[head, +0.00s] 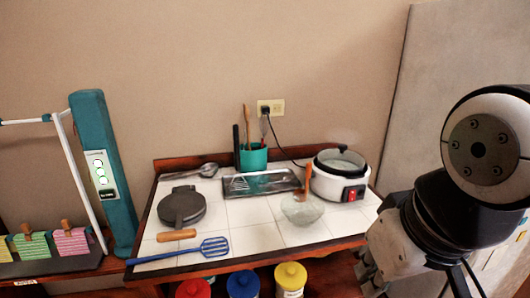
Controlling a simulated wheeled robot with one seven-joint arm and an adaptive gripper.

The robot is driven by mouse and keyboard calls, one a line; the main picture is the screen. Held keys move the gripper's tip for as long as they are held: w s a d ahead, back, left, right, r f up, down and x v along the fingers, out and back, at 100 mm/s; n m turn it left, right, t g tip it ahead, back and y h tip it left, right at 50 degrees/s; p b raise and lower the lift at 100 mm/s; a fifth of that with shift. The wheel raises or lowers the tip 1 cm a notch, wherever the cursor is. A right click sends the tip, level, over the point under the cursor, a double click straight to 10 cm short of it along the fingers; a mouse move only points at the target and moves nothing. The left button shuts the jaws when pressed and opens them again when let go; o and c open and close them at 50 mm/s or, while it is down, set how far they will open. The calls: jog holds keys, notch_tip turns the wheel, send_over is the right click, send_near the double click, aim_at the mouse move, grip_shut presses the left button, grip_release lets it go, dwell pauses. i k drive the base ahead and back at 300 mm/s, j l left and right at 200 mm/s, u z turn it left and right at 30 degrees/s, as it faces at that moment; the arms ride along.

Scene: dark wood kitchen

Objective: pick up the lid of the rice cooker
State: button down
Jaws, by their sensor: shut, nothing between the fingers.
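The rice cooker (327,186) is white with a red switch on its front and stands at the right side of the tiled counter. Its lid (342,161) looks like glass with a dark rim and lies on top of the cooker. My gripper (366,277) is at the lower right, in front of and below the cooker, apart from it. It is shut and empty. Its fingertips are small and dark in the picture.
A glass bowl (301,210) with a wooden-handled utensil stands just left of the cooker. A dark tray (262,183), a teal utensil holder (253,158), a round dark iron (181,206) and a blue spatula (190,250) share the counter (258,237). A wall panel (450,90) rises at right.

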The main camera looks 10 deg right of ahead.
aim_at(340, 157)
jog(key=i+l+u, duration=0.2)
jog(key=i+l, duration=0.25)
jog(key=l, duration=0.2)
jog(key=i+l, duration=0.15)
jog(key=l, duration=0.15)
jog(key=i+l+u, duration=0.15)
jog(key=l, duration=0.2)
jog(key=i+l+u, duration=0.1)
jog(key=i+l, duration=0.15)
jog(key=l, duration=0.1)
